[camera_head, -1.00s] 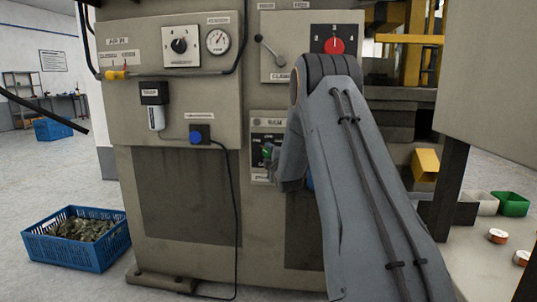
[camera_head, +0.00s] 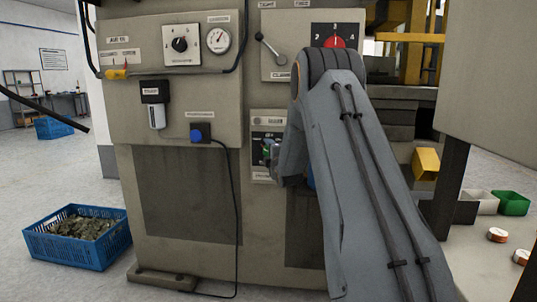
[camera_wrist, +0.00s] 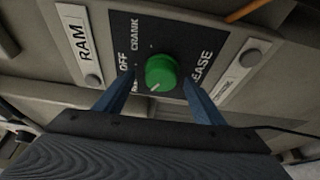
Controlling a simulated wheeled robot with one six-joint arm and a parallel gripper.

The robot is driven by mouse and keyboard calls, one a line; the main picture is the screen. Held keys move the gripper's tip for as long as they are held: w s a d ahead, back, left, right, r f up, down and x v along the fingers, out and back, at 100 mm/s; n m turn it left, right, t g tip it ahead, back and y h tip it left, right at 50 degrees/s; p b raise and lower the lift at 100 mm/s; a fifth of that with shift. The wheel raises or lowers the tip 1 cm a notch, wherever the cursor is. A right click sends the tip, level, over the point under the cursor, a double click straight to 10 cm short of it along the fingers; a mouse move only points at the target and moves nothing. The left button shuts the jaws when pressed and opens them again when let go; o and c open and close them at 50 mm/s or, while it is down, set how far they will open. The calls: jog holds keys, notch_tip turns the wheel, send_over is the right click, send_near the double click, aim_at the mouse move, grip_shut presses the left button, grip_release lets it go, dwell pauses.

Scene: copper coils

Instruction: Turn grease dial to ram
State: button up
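The green grease dial (camera_wrist: 161,72) sits on a dark plate (camera_wrist: 150,30) lettered OFF, CRANK and a partly hidden word ending in EASE. Its white mark points to the lower left in the wrist view, toward lettering partly hidden by a finger. A RAM label (camera_wrist: 74,40) is on the panel beside the plate. My gripper (camera_wrist: 159,76) is open, with one blue finger on each side of the dial and gaps showing between. In the head view my gripper (camera_head: 272,153) is at the RAM panel (camera_head: 262,178), and my arm hides part of that panel.
Above on the machine are a red selector dial (camera_head: 335,42), a lever (camera_head: 270,48), a black dial (camera_head: 180,45) and a gauge (camera_head: 218,40). A blue crate (camera_head: 95,257) stands on the floor.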

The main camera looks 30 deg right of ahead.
jog(key=s+a, duration=0.1)
jog(key=s, duration=0.6)
jog(key=shift+s+a, duration=0.25)
jog(key=shift+s, duration=0.1)
dwell(0.4)
jog(key=s+a+f+m+g+y, duration=0.2)
jog(key=s+a+m+g, duration=0.15)
jog(key=s+a, duration=0.65)
jog(key=s+a+f+m+g+y, duration=0.1)
jog(key=s+a+f+m+g, duration=0.3)
jog(key=a, duration=1)
jog(key=s+a+m+g+y, duration=0.1)
jog(key=s+a+m+g, duration=0.2)
jog(key=s, duration=0.7)
jog(key=s+a+g, duration=0.3)
jog(key=s+a, duration=0.3)
jog(key=s, duration=0.4)
jog(key=s+a+m+g, duration=0.2)
jog(key=s+g, duration=0.2)
jog(key=s, duration=1.1)
jog(key=s+d+r+m+p, duration=0.1)
jog(key=d+r+m+p, duration=0.2)
jog(key=d+r+p, duration=0.5)
jog(key=r+p, duration=0.1)
jog(key=p, duration=0.9)
jog(key=shift+s+d+h, duration=0.2)
jog(key=shift+d+h, duration=0.1)
jog(key=shift+d, duration=0.05)
